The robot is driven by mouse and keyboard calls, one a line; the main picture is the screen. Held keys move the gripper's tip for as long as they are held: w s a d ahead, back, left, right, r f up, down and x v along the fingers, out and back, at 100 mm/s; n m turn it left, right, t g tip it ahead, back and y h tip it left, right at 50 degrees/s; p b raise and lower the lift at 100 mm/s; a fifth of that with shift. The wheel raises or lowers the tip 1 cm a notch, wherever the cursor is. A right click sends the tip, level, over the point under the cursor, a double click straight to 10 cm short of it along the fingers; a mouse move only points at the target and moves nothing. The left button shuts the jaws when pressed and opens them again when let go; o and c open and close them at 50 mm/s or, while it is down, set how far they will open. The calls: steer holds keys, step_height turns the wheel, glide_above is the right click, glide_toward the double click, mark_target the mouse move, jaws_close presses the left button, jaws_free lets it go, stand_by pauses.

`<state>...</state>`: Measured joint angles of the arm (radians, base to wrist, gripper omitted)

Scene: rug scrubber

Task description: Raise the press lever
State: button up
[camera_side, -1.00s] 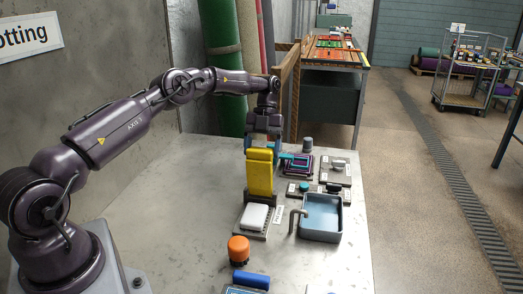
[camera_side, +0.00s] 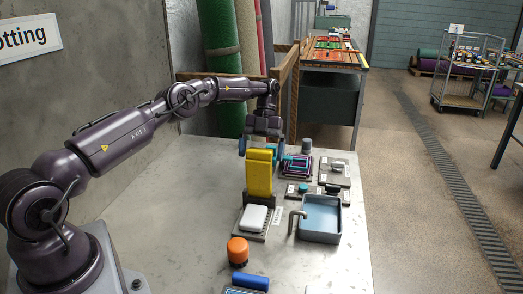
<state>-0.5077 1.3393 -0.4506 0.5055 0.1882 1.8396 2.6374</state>
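A tall yellow slab (camera_side: 259,180), which looks like the press lever, stands upright at the back of a small dark base (camera_side: 245,234). A white block (camera_side: 254,217) lies on that base, in front of the slab. My gripper (camera_side: 261,150) is just above and behind the slab's top, pointing down. Its blue fingers are spread wide, one on each side of the slab's top, with nothing seen between them that they grip. The slab hides part of the space between the fingers, so contact cannot be told.
A blue-grey basin with a tap (camera_side: 321,218) stands right of the base. A purple patterned stack (camera_side: 297,168) and small grey plates (camera_side: 335,172) lie behind it. An orange-capped item (camera_side: 238,250) and a blue roll (camera_side: 250,281) are in front. The table's left side is clear.

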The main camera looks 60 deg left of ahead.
steer(key=shift+r, duration=0.1)
steer(key=shift+r, duration=0.55)
steer(key=s+r, duration=0.1)
steer(key=r, duration=0.1)
steer(key=s+d+r, duration=0.1)
steer(key=s+r, duration=0.1)
steer(key=r, duration=0.1)
steer(key=s+r, duration=0.1)
steer(key=r, duration=0.2)
steer(key=shift+s+d, duration=0.3)
steer(key=shift+s, duration=0.05)
steer(key=s+d+r, duration=0.3)
steer(key=s, duration=0.5)
steer(key=shift+s+r, duration=0.3)
steer(key=shift+r, duration=0.1)
